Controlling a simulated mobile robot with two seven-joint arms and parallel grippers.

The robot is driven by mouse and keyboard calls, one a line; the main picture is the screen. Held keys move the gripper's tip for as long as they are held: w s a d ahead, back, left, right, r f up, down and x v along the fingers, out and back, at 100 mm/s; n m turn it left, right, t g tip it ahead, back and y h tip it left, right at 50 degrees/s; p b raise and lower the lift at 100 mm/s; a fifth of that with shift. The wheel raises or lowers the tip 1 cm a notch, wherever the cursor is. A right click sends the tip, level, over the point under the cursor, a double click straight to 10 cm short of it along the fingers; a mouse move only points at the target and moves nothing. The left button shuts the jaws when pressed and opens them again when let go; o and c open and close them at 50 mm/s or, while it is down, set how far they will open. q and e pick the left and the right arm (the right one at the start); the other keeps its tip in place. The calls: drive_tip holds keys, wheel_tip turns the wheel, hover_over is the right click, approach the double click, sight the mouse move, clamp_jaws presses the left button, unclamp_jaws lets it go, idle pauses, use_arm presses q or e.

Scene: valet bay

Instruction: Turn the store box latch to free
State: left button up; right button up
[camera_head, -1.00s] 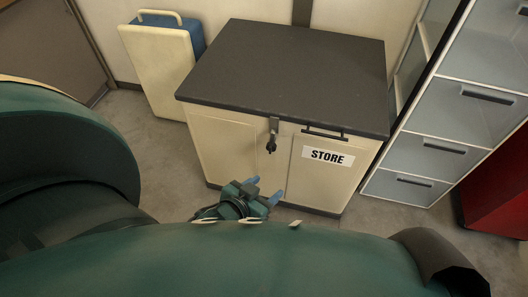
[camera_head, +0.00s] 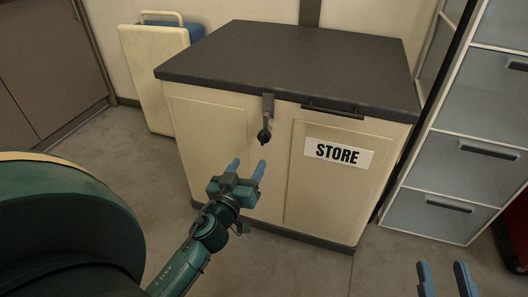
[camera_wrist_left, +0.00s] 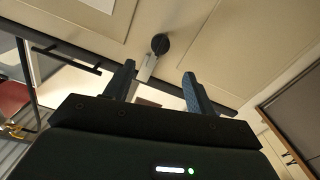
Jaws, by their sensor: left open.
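The store box (camera_head: 225,125) is a cream cabinet with a dark grey lid and a STORE label. Its latch (camera_head: 267,107) hangs at the front under the lid edge, a grey bar pointing down with a dark round knob (camera_head: 264,137) at its lower end. In the left wrist view the knob (camera_wrist_left: 160,43) and bar show beyond the fingers, between them in the picture. My left gripper (camera_head: 247,166) is open and empty, just below the knob in the head view and apart from it. My right gripper (camera_head: 442,270) shows only blue fingertips at the bottom right, spread apart and empty.
A dark handle (camera_head: 333,109) sits on the lid's front edge, right of the latch. A cream and blue case (camera_head: 155,75) stands left of the box. Grey drawers (camera_head: 470,160) stand close on the right. The floor in front is clear.

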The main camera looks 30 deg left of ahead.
sight(262, 141)
use_arm(q)
drive_tip(key=p+x, duration=0.1)
drive_tip(key=x, duration=1.2)
drive_tip(key=shift+w+a+f, duration=0.1)
drive_tip(key=shift+c, duration=0.3)
drive_tip(key=c, duration=0.9)
